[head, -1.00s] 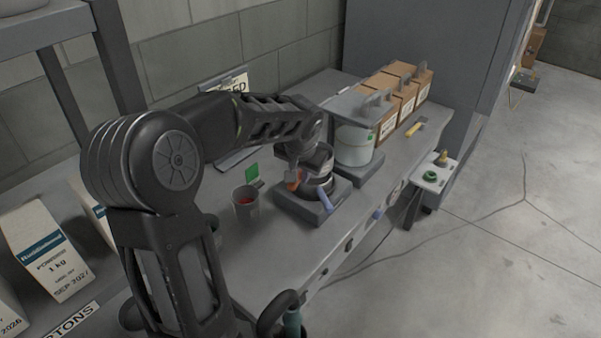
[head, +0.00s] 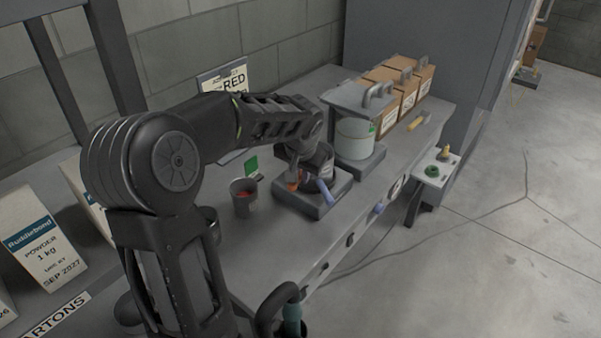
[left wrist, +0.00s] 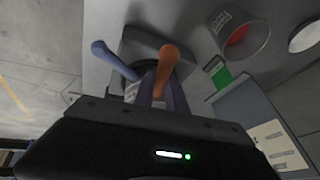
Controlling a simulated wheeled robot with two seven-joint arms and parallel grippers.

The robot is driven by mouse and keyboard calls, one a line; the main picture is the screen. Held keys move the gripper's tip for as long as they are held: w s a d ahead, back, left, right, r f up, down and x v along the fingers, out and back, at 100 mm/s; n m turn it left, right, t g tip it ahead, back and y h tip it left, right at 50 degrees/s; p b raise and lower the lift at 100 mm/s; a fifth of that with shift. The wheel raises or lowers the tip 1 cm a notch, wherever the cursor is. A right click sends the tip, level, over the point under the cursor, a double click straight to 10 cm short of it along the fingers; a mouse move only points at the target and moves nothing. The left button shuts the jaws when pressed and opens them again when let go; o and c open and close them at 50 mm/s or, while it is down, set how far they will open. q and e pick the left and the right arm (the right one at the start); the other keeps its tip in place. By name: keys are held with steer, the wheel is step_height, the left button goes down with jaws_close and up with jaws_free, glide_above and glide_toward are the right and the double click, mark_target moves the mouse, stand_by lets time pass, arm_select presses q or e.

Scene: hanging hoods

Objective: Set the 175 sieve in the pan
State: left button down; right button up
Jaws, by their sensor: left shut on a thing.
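My left gripper (head: 300,176) is over the grey square stand (head: 316,206) on the bench. In the left wrist view its fingers (left wrist: 163,95) are closed around an orange handle (left wrist: 168,57), which also shows in the head view (head: 293,182). A blue handle (head: 325,190) sticks out beside it, and in the left wrist view (left wrist: 100,49) it is outside the fingers. A dark round vessel with a pale label stands on the stand, mostly hidden by my gripper. I cannot read a 175 mark or tell whether the sieve is seated.
A grey cup (head: 244,205) with red contents stands left of the stand, near a green card (head: 251,166). Brown cartons (head: 400,88) line the back. The right side of the bench holds a yellow-handled tool (head: 418,121).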

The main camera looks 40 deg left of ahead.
arm_select(q)
steer(key=c, duration=1.3)
jaws_free()
steer(key=shift+f, duration=0.1)
steer(key=v, duration=0.7)
steer(key=shift+s+d+r+b, duration=0.1)
steer(key=shift+s+r+b, duration=0.05)
steer(key=shift+r+b, duration=0.2)
